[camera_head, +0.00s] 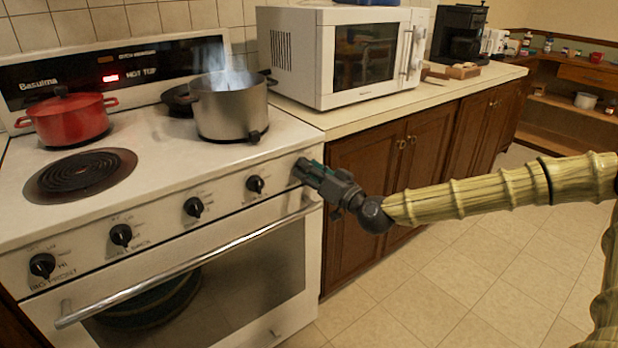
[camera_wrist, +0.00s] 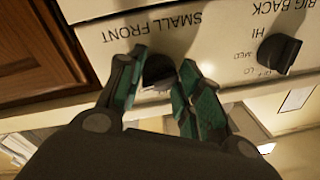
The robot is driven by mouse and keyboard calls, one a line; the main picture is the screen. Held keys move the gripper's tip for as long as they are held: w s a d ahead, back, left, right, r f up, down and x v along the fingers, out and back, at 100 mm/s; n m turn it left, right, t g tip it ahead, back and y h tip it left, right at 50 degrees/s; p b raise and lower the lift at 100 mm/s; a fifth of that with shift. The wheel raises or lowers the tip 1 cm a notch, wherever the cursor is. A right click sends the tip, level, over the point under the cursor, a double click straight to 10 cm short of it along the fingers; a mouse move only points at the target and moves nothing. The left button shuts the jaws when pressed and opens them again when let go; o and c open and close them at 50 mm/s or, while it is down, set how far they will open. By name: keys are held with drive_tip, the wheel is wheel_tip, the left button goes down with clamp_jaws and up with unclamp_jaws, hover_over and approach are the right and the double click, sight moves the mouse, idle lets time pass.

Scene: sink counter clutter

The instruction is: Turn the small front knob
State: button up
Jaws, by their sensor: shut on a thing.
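The small front knob (camera_wrist: 158,70) is a dark round knob on the white stove panel, under an upside-down "SMALL FRONT" label in the wrist view. My gripper (camera_wrist: 164,63) has its two green-padded fingers on either side of this knob and is shut on it. In the head view my gripper (camera_head: 304,171) is at the right end of the stove's front panel and hides the knob. The knob's pointer direction cannot be made out.
The big back knob (camera_wrist: 280,53) is beside it. Several more black knobs line the panel above the oven handle (camera_head: 190,264). A red pot (camera_head: 68,119) and a steaming grey pot (camera_head: 230,108) stand on the stove. A microwave (camera_head: 345,55) sits on the counter.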

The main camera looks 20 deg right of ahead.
drive_tip(key=shift+f+m+b, duration=0.1)
drive_tip(key=shift+m+b, duration=0.4)
drive_tip(key=shift+m, duration=0.6)
drive_tip(key=o, duration=1)
drive_tip(key=shift+s+d, duration=0.1)
drive_tip(key=shift+o, duration=0.2)
drive_tip(key=v, duration=1.1)
drive_tip(key=shift+s, duration=0.45)
